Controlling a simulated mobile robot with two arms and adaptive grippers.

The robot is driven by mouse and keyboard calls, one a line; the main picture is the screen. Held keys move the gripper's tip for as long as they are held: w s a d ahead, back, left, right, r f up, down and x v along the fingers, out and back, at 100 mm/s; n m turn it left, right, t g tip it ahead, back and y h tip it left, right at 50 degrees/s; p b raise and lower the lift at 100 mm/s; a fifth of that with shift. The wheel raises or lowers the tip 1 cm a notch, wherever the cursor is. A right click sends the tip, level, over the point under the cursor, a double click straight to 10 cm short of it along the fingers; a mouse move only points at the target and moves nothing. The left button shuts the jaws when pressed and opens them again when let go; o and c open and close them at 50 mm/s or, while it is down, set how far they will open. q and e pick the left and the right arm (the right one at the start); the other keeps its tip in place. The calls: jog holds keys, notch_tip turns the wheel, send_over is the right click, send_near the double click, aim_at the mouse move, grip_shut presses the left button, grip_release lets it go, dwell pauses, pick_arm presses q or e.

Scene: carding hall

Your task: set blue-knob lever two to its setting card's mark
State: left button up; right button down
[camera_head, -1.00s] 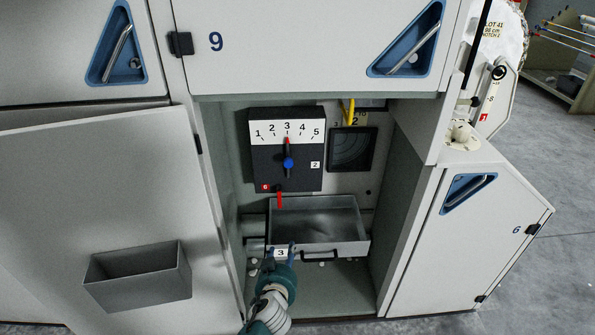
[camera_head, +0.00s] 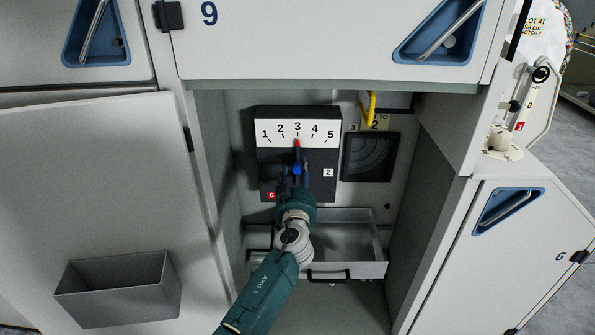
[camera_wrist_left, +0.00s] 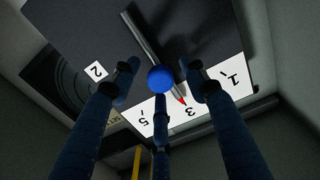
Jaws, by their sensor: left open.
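The lever panel (camera_head: 265,165) is a dark box with a white scale (camera_head: 278,133) numbered 1 to 5 and a small "2" label (camera_head: 328,172). Its lever has a blue knob (camera_head: 297,170), and the red tip points at 3. My left gripper (camera_head: 296,176) is open in front of the knob. In the left wrist view its fingers (camera_wrist_left: 160,84) stand spread around the blue knob (camera_wrist_left: 160,78); contact is unclear. My right gripper is not in view.
Below the panel is an open metal drawer (camera_head: 378,269), partly behind my left arm. A dark square gauge (camera_head: 370,157) is on the right. Cabinet walls enclose both sides. An open door (camera_head: 90,190) with a bin (camera_head: 118,288) is at left.

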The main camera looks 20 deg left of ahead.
pick_arm(q)
jog(key=shift+x, duration=0.8)
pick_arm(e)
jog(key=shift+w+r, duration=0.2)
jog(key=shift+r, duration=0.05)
pick_arm(q)
grip_shut()
jog(key=shift+f, duration=0.1)
jog(key=shift+s+a+f+n+b, duration=0.15)
jog(key=shift+a+f+n+b, duration=0.2)
jog(key=shift+n+b, duration=0.6)
jog(key=shift+s+a+n+b, duration=0.1)
jog(key=shift+a+n+b, duration=0.35)
jog(key=shift+b, duration=0.65)
jog(key=shift+a, duration=0.1)
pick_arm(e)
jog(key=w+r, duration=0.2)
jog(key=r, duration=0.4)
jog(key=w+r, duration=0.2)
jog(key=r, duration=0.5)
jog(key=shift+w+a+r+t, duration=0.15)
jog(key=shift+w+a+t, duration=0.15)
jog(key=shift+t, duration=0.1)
